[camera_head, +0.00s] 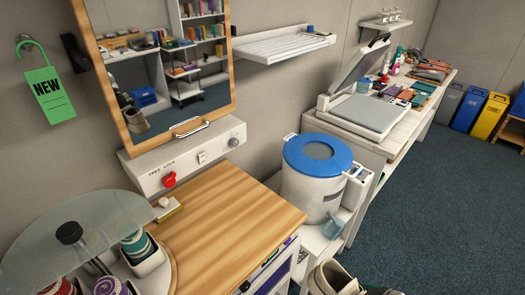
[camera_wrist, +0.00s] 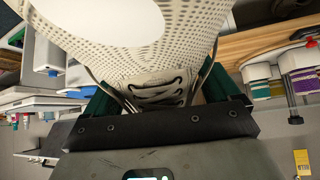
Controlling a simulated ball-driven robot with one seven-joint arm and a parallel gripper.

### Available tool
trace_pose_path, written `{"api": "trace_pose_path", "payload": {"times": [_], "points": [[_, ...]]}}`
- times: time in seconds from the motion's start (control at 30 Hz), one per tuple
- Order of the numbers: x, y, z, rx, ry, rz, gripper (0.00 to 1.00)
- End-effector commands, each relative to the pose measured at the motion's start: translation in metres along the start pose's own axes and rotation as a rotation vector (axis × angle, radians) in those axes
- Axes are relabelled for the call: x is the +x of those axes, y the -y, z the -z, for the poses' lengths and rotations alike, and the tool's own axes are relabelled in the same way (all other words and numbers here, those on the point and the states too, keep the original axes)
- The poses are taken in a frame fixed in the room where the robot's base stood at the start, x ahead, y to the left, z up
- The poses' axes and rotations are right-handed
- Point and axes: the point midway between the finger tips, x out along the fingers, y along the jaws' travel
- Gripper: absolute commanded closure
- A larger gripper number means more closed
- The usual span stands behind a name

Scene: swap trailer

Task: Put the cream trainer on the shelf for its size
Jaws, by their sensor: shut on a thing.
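The cream trainer (camera_wrist: 155,30) fills the top middle of the wrist view, with a perforated upper, a plain white oval patch and dark-edged laces. My gripper (camera_wrist: 158,92) is shut on it, with a dark green finger on either side of the laced part. In the head view the trainer (camera_head: 336,279) shows at the bottom edge, held in the air in front of the white cabinets. My gripper is mostly out of that view. No size mark on the trainer is readable, and no shelf with a size label shows clearly.
A wooden counter (camera_head: 225,215) stands at front left, beside a round glass top (camera_head: 75,235). A blue-lidded bucket (camera_head: 316,180) stands right of it. A mirror (camera_head: 165,70) reflects shelving. Dark carpet (camera_head: 440,200) is clear at right.

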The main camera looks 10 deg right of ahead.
Motion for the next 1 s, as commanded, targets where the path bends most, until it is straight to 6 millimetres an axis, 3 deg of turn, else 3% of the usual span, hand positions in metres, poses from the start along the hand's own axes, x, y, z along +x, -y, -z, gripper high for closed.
{"api": "trace_pose_path", "payload": {"times": [0.4,0.5,0.7,1.0], "points": [[0.124,-0.006,-0.031,0.256,0.003,-0.229,0.56],[0.145,-0.002,-0.033,0.287,0.0,-0.256,0.56],[0.162,0.004,-0.033,0.31,-0.003,-0.274,0.56],[0.163,0.006,-0.033,0.309,-0.002,-0.273,0.56]]}}
